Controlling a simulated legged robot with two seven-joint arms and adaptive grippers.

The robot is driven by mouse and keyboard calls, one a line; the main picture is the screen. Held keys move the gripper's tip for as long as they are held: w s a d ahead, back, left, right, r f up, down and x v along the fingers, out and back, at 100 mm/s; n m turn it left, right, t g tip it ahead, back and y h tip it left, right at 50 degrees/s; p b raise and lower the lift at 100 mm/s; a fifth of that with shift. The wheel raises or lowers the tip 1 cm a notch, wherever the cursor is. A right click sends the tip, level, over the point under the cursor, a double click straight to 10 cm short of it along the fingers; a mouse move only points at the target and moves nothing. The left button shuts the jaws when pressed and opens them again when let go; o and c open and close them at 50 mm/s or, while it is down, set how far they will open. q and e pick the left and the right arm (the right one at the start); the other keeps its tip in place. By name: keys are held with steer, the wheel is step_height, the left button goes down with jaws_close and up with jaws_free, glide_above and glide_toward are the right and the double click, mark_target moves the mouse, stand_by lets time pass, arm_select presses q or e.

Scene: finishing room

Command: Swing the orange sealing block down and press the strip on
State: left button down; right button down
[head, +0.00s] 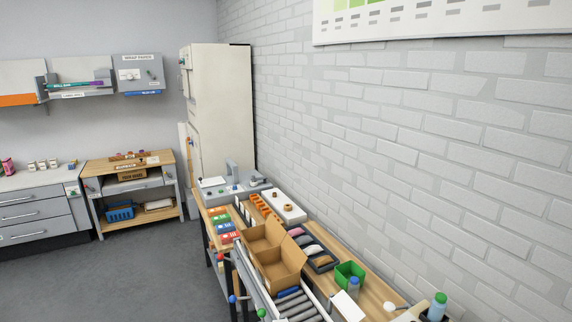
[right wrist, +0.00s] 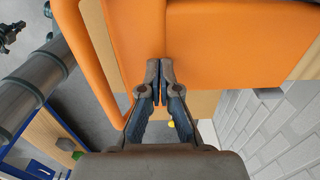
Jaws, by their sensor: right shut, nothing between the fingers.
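A large orange part (right wrist: 230,50), which looks like the sealing block, fills the upper part of the right wrist view. A rounded orange bar (right wrist: 92,65) runs down its left side. My right gripper (right wrist: 160,72) is shut and empty, its fingertips in front of the orange part's lower edge; I cannot tell whether they touch it. A tan surface (right wrist: 200,103) shows just below that edge. I cannot make out the strip. In the head view neither gripper shows, and I cannot pick out the sealing block there.
In the head view an open cardboard box (head: 275,262) sits by a roller conveyor (head: 299,307) at a crowded wooden bench. A green bin (head: 350,272) and a bottle (head: 436,307) stand to its right. A brick wall (head: 420,150) runs behind. The grey floor (head: 130,265) at left is clear.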

steer(key=shift+f+b, duration=0.6)
steer(key=shift+f, duration=0.1)
steer(key=shift+r, duration=0.1)
stand_by(1.0)
steer(key=shift+r+p, duration=2.2)
steer(key=shift+r, duration=1.3)
steer(key=shift+f, duration=0.1)
